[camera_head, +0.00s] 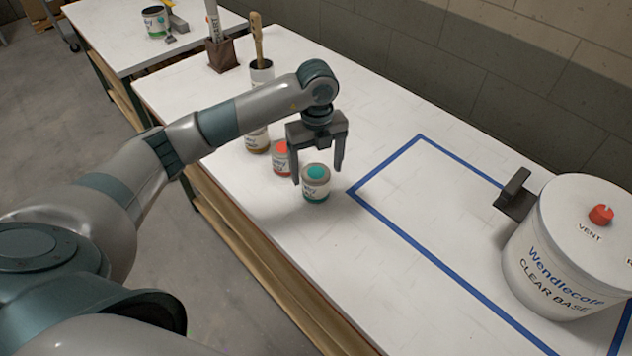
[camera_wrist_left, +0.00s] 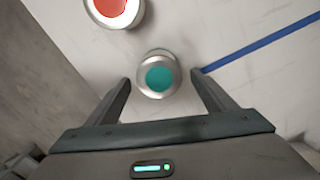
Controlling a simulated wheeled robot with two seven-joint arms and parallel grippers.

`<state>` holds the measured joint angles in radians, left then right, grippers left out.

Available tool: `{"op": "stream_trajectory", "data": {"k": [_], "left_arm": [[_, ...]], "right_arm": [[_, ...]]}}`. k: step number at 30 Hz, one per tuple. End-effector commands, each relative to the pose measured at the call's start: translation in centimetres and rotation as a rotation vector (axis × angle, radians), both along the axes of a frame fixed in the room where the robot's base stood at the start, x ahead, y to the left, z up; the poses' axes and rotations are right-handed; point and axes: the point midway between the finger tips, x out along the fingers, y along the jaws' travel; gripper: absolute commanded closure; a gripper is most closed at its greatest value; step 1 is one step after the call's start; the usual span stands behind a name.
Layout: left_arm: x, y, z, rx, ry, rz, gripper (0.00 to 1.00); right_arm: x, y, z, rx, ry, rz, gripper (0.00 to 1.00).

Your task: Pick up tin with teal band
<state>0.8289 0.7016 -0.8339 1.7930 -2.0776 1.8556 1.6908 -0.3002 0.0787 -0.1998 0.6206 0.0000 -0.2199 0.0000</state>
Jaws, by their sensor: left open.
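The tin with the teal band (camera_head: 316,183) stands upright on the white table, with a teal disc on its lid. It also shows in the left wrist view (camera_wrist_left: 157,76), just ahead of and between the fingers. My left gripper (camera_head: 318,176) is open above and around the tin, one finger at each side in the head view. I cannot tell whether a finger touches it. In the left wrist view the gripper (camera_wrist_left: 163,88) shows both fingers apart with nothing held. My right gripper is not in view.
A tin with a red lid disc (camera_head: 281,158) stands close behind the teal one, and another tin (camera_head: 257,140) stands beyond it. A large Wendlecote bucket (camera_head: 560,250) stands at the right. Blue tape (camera_head: 420,247) marks a mostly clear area.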

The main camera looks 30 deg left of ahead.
Motion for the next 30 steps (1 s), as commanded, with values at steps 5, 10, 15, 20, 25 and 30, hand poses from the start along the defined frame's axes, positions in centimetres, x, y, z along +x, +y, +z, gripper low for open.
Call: {"op": "stream_trajectory", "data": {"k": [5, 10, 15, 20, 25, 30], "left_arm": [[-0.1, 0.1, -1.2, 0.001, 0.004, 0.002, 0.23], [0.0, 0.2, -3.4, 0.0, 0.004, 0.002, 0.23], [0.0, 0.2, -4.7, 0.0, 0.001, 0.0, 0.23], [0.0, 0.2, -4.9, 0.001, 0.001, -0.001, 0.23], [0.0, 0.2, -4.9, 0.001, 0.001, 0.0, 0.23], [0.0, 0.2, -4.9, 0.001, 0.001, 0.0, 0.28]], "right_arm": [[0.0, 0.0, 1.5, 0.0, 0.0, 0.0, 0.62], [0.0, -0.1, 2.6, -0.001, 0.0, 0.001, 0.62], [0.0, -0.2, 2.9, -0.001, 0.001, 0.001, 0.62], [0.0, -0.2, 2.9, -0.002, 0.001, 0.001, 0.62], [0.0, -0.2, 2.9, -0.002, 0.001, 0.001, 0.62], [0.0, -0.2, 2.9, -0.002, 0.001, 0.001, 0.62]]}}
